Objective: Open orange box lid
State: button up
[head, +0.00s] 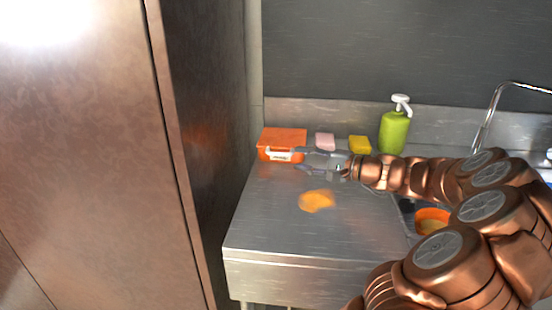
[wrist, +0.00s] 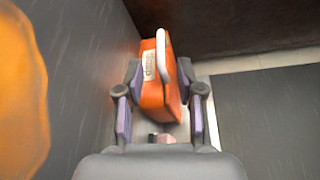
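The orange box (head: 283,136) stands at the counter's back left corner. Its lid looks shut in the head view. A white handle or latch (head: 279,154) runs along its front. In the wrist view the orange box (wrist: 153,94) shows ahead of and between my fingers, with the white handle (wrist: 163,55) and a pale label (wrist: 149,66) on it. My gripper (head: 312,161) is just right of the box's front, pointing left at it. In the wrist view my gripper (wrist: 160,92) has its fingers spread apart. I cannot tell whether a finger touches the box.
A pink sponge (head: 325,142), a yellow sponge (head: 360,145) and a green pump bottle (head: 394,130) stand along the back. An orange-yellow flat item (head: 316,201) lies on the counter (head: 290,235). An orange bowl (head: 432,219) is at right by the sink. A tall cabinet (head: 90,150) bounds the left.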

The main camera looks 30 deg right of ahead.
aim_at(285, 155)
jog(key=shift+w+d, duration=0.1)
jog(key=shift+w, duration=0.15)
jog(key=shift+x, duration=3.6)
grip_shut()
